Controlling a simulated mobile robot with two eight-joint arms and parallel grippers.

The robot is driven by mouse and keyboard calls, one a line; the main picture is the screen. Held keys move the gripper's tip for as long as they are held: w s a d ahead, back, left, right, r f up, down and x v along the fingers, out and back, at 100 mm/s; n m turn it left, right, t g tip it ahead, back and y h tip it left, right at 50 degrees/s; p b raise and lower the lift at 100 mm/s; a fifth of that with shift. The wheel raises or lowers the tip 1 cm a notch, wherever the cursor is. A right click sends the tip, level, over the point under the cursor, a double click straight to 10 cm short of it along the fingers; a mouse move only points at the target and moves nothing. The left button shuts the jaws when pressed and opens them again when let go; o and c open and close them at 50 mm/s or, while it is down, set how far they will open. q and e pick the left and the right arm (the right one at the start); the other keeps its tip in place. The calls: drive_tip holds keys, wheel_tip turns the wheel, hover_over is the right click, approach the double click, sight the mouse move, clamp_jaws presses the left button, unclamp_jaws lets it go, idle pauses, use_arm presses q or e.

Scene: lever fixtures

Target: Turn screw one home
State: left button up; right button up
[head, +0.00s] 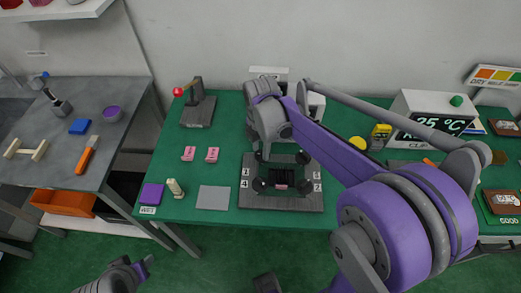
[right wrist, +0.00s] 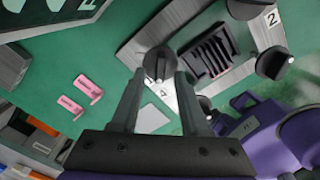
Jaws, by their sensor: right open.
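A grey fixture plate (head: 300,203) on the green table carries dark round screw knobs at its corners and a black finned block (head: 285,179) in its middle. The right wrist view also shows this block (right wrist: 214,52). My right gripper (right wrist: 160,74) is open, its fingertips on either side of a dark screw knob (right wrist: 158,62) near a "4" label; I cannot tell whether they touch it. In the head view the right wrist hides part of the plate's back.
Two pink pieces (head: 200,154), a red-knobbed lever (head: 197,105) and a grey pad (head: 213,198) are left of the plate. A grey side table (head: 70,150) holds tools. The green table's front left is partly clear.

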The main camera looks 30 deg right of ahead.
drive_tip(key=shift+f, duration=0.4)
clamp_jaws()
